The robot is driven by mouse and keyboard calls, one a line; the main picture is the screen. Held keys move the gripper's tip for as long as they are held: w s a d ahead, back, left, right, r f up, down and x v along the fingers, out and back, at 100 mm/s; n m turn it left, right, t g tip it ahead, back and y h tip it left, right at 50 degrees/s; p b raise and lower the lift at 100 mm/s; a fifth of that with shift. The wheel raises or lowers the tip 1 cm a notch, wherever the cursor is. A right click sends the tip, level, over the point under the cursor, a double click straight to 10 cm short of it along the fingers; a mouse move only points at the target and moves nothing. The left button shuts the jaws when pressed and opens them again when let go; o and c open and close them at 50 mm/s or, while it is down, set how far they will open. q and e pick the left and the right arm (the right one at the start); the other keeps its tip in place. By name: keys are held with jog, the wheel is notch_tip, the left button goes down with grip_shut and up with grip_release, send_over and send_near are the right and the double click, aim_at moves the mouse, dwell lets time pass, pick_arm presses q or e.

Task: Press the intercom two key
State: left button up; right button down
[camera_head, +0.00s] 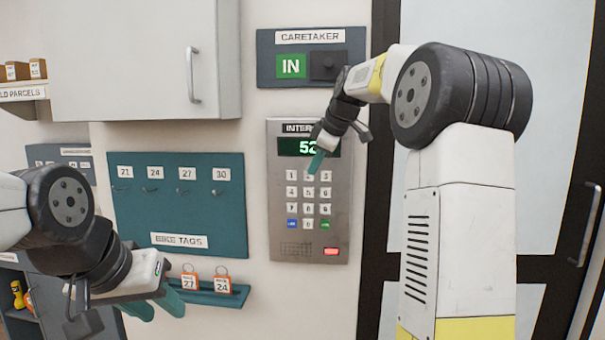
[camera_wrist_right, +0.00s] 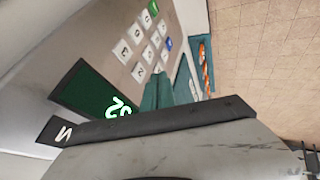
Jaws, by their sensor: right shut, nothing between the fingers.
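The intercom (camera_head: 343,190) is a grey metal panel on the wall with a lit green display and a white keypad. The display (camera_head: 295,147) reads 52 as far as it shows; my right gripper partly covers it. My right gripper (camera_head: 316,163) is shut and empty, its teal fingertips at the top row of keys, over or just in front of the two key (camera_head: 309,176). Contact cannot be told. In the right wrist view the shut fingers (camera_wrist_right: 163,88) point at the keypad beside the display (camera_wrist_right: 85,95). My left gripper (camera_head: 160,304) is open and empty at the lower left.
A caretaker sign (camera_head: 310,37) with a green IN tile hangs above the intercom. A teal bike-tag board (camera_head: 180,218) with hooks is to the left, with a ledge (camera_head: 225,299) holding two orange tags below it. A white cabinet (camera_head: 140,60) juts out at upper left.

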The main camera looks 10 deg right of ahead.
aim_at(295, 204)
jog(key=v, duration=0.6)
jog(key=shift+s+r, duration=0.25)
jog(key=shift+s, duration=0.05)
jog(key=a+f, duration=0.5)
jog(key=f, duration=0.5)
jog(key=shift+w+f, duration=0.2)
jog(key=shift+w, duration=0.1)
jog(key=x, duration=0.3)
jog(key=w+x, duration=0.1)
jog(key=x, duration=0.3)
jog(key=w+d+r+x, duration=0.1)
jog(key=x, duration=0.3)
jog(key=shift+w+f, duration=0.15)
jog(key=shift+w+d, duration=0.25)
jog(key=shift+w, duration=0.4)
